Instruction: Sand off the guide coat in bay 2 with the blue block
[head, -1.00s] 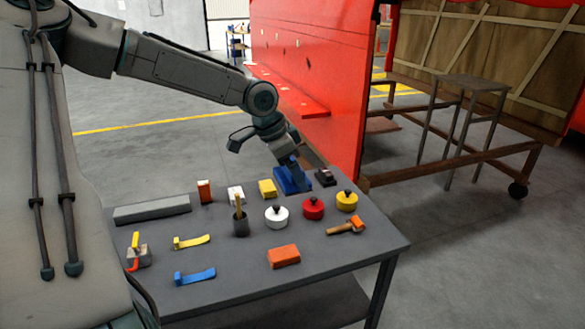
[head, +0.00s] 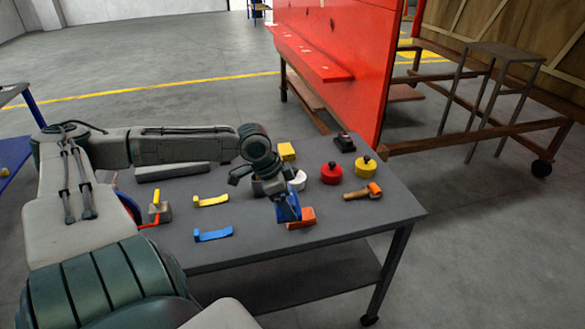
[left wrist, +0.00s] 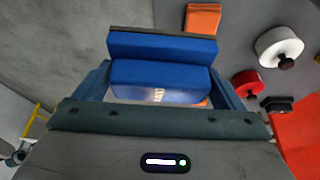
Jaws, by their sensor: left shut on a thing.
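The blue block (left wrist: 160,85) is between the fingers of my left gripper in the left wrist view. It also shows in the head view (head: 288,206), where my left gripper (head: 282,196) is shut on it above the front part of the grey table, in front of an orange block (head: 301,217). A red panel (head: 325,70) stands behind the table. I cannot make out bay 2 or any guide coat on it. My right gripper is not in view.
The grey table (head: 345,225) carries red (head: 331,173), yellow (head: 366,167) and white (head: 298,181) lidded pots, an orange-headed tool (head: 364,192), and yellow (head: 211,200) and blue (head: 214,235) strips. A stool-like stand (head: 505,55) is at the right. Floor right of the table is clear.

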